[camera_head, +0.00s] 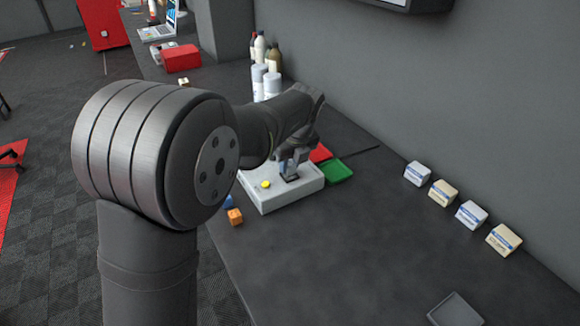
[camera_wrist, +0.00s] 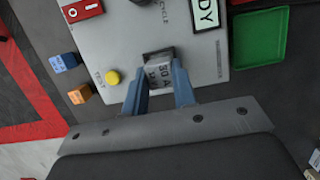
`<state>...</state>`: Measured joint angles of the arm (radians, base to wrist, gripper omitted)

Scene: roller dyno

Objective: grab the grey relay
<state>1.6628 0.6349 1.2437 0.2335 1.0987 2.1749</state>
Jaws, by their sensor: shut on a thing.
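The grey relay (camera_wrist: 159,75) sits between my fingers in the wrist view, over a dark socket on the light grey test box (camera_wrist: 118,40). Its top carries dark printed lettering, only partly readable. My gripper (camera_wrist: 159,88) is shut on the relay, with one blue-grey finger on each side of it. I cannot tell whether the relay is fully seated in the socket or lifted a little. In the head view my gripper (camera_head: 290,165) reaches down to the box (camera_head: 285,197), and the relay is mostly hidden by the fingers.
A yellow button (camera_wrist: 112,77) is left of the relay. A blue block (camera_head: 228,201) and an orange block (camera_head: 235,216) lie beside the box. A green tray (camera_head: 338,171) and a red tray (camera_head: 320,153) lie behind it. Several small boxes (camera_head: 443,193) line the wall; the counter's middle is clear.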

